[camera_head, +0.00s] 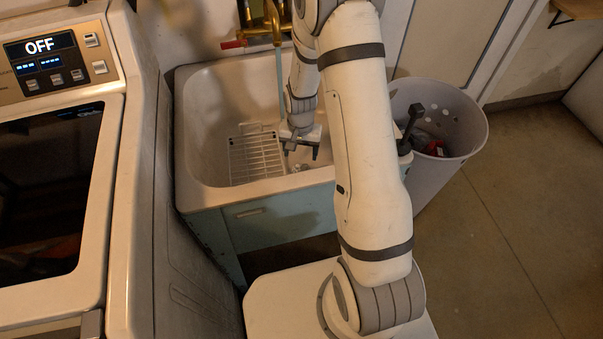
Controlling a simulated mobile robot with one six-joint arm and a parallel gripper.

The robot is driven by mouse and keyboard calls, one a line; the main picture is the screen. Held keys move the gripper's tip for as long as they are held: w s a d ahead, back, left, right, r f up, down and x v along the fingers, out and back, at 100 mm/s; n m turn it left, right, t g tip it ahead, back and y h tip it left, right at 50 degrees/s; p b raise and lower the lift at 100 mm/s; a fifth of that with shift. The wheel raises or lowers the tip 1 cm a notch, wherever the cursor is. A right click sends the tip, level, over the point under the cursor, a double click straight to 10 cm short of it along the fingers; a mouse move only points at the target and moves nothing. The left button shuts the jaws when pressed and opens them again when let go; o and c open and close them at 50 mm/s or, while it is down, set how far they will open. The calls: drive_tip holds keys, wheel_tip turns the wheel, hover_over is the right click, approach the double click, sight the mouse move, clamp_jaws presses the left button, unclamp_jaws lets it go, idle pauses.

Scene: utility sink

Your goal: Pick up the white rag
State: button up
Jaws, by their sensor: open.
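My gripper (302,152) is open over the sink basin, near its front edge, with its fingers pointing down. A small pale thing (300,168) shows just below the fingers by the front wall of the basin. It may be the white rag, but it is too small and too much like the sink in colour to tell. I see nothing between the fingers. My arm hides the right part of the sink.
The white sink (200,130) holds a wire rack (255,155) left of my gripper. A brass faucet (275,22) with a red handle stands behind. A washing machine (130,180) stands left. A bin (460,125) stands right. The floor at right is clear.

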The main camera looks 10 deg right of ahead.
wheel_tip(320, 180, down, 8)
drive_tip(key=shift+w+d+f, duration=0.1)
drive_tip(key=shift+w+f, duration=0.05)
drive_tip(key=shift+f, duration=0.05)
idle(0.3)
drive_tip(key=shift+c, duration=0.4)
